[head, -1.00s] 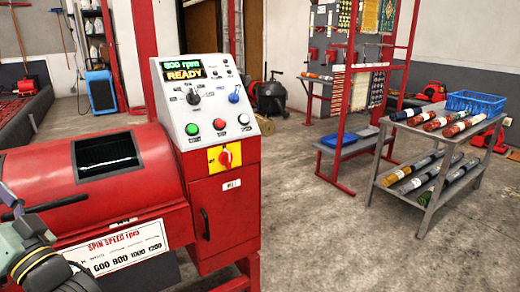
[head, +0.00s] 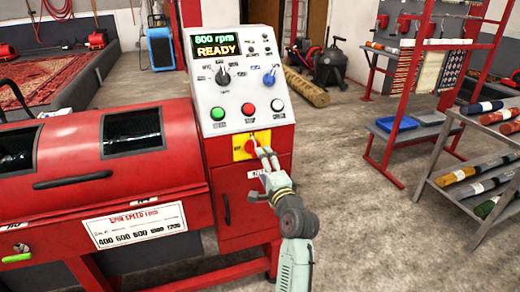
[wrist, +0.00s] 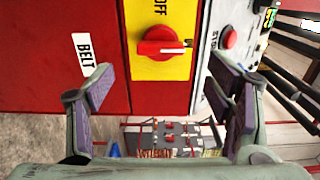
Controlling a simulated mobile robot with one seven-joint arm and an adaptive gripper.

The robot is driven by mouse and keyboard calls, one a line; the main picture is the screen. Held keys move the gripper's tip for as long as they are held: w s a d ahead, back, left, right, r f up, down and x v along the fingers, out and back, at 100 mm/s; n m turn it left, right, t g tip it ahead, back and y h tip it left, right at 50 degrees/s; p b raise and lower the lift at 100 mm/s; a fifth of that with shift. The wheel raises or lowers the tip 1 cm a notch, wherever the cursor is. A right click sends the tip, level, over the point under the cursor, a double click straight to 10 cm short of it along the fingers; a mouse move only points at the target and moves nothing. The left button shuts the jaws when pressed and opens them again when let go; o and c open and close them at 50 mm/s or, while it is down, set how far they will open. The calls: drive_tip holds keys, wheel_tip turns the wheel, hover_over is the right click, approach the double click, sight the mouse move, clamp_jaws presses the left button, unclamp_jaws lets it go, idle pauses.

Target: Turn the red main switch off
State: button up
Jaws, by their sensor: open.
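The red main switch (head: 251,147) sits on a yellow plate (head: 238,139) on the front of the red machine's control cabinet. In the wrist view the red switch (wrist: 158,47) has its handle lying across the picture, with a white mark at its right end, towards the stop button. The word OFF on the yellow plate (wrist: 150,72) is at the top edge there, so the mark points away from it. My gripper (head: 265,153) is just in front of the switch; in the wrist view my gripper (wrist: 165,85) is open, its fingers either side and apart from the handle.
Above the switch are green, red (head: 248,109) and white buttons, a black knob (head: 222,76), a blue knob and a display (head: 217,43) reading 800 rpm READY. A black cabinet handle (head: 227,210) is below. A shelf cart (head: 440,197) stands right, with bare floor between.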

drive_tip(key=p+x, duration=0.1)
drive_tip(key=x, duration=0.7)
drive_tip(key=shift+p, duration=0.35)
drive_tip(key=c, duration=1.2)
drive_tip(key=shift+o, duration=0.2)
drive_tip(key=shift+f+n+b, duration=0.1)
drive_tip(key=shift+n+b, duration=0.3)
drive_tip(key=shift+b, duration=0.05)
drive_tip(key=n+b, duration=1.3)
drive_tip(key=n, duration=0.4)
drive_tip(key=shift+b, duration=0.3)
